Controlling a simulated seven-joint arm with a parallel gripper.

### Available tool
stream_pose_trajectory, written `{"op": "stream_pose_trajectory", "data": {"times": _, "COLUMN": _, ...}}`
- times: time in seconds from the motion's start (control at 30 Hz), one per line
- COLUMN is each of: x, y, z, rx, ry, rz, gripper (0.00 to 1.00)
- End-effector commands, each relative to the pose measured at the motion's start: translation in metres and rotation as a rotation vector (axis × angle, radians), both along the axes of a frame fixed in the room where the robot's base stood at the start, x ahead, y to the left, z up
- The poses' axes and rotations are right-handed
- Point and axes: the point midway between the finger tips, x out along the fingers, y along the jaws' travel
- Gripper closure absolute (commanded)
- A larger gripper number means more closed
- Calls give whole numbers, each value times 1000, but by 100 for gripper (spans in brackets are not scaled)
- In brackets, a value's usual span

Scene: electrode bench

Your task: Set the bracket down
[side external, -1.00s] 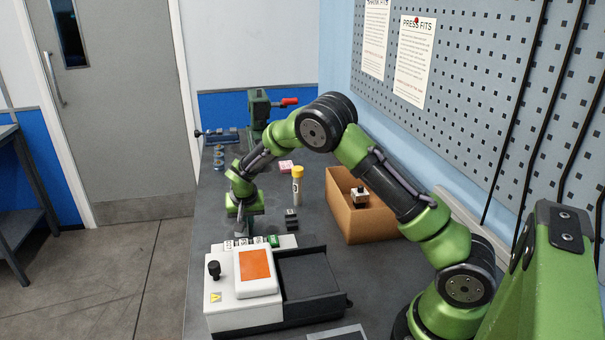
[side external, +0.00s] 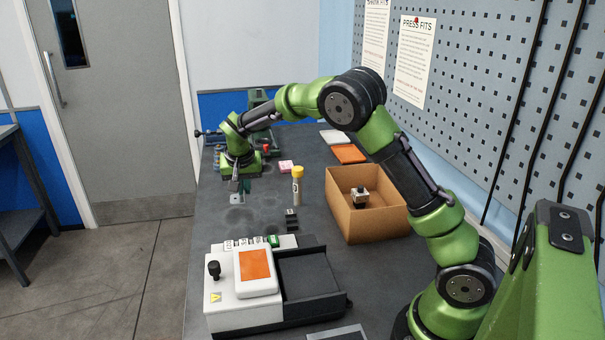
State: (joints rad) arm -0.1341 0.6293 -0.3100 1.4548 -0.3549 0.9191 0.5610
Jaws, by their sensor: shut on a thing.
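My gripper (side external: 237,180) points down above the left side of the dark bench, beyond the white press unit. It is shut on a small grey-green piece (side external: 238,197), which I take to be the bracket. The piece is small in the picture and its shape is hard to make out. I cannot tell whether it touches the bench top (side external: 225,226) or hangs just above it.
A yellow-capped tube (side external: 298,187), a pink block (side external: 286,167) and a small dark block (side external: 291,217) stand to the right. A cardboard box (side external: 376,223) is further right. The white unit (side external: 224,317) is in front. Bench around the gripper's front is clear.

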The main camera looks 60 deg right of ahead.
Motion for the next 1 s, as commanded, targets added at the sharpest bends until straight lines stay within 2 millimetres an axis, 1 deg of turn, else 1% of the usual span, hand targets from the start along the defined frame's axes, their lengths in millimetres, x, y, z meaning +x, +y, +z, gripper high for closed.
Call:
{"op": "stream_pose_trajectory", "data": {"times": 0.03, "x": 1, "y": 0, "z": 13, "rx": 0, "ry": -7, "rz": 1, "gripper": 100}}
{"op": "stream_pose_trajectory", "data": {"times": 0.2, "x": -1, "y": 0, "z": 46, "rx": 0, "ry": -5, "rz": -6, "gripper": 100}}
{"op": "stream_pose_trajectory", "data": {"times": 0.27, "x": -11, "y": -4, "z": 43, "rx": 1, "ry": 1, "rz": -65, "gripper": 100}}
{"op": "stream_pose_trajectory", "data": {"times": 0.37, "x": -27, "y": -9, "z": 44, "rx": 0, "ry": 0, "rz": -159, "gripper": 100}}
{"op": "stream_pose_trajectory", "data": {"times": 0.47, "x": -46, "y": -16, "z": 46, "rx": 0, "ry": -1, "rz": -279, "gripper": 100}}
{"op": "stream_pose_trajectory", "data": {"times": 0.57, "x": -73, "y": -24, "z": 48, "rx": 0, "ry": -1, "rz": -441, "gripper": 100}}
{"op": "stream_pose_trajectory", "data": {"times": 0.67, "x": -110, "y": -33, "z": 50, "rx": 1, "ry": 1, "rz": -659, "gripper": 100}}
{"op": "stream_pose_trajectory", "data": {"times": 0.7, "x": -128, "y": -37, "z": 50, "rx": 1, "ry": 1, "rz": -761, "gripper": 100}}
{"op": "stream_pose_trajectory", "data": {"times": 0.77, "x": -156, "y": -41, "z": 51, "rx": 1, "ry": 1, "rz": -923, "gripper": 100}}
{"op": "stream_pose_trajectory", "data": {"times": 0.8, "x": -175, "y": -43, "z": 51, "rx": 1, "ry": 2, "rz": -1031, "gripper": 100}}
{"op": "stream_pose_trajectory", "data": {"times": 0.87, "x": -201, "y": -46, "z": 50, "rx": 1, "ry": 1, "rz": -1185, "gripper": 100}}
{"op": "stream_pose_trajectory", "data": {"times": 0.9, "x": -218, "y": -46, "z": 50, "rx": 0, "ry": 2, "rz": -1281, "gripper": 100}}
{"op": "stream_pose_trajectory", "data": {"times": 1.0, "x": -253, "y": -46, "z": 47, "rx": 1, "ry": 3, "rz": -1483, "gripper": 100}}
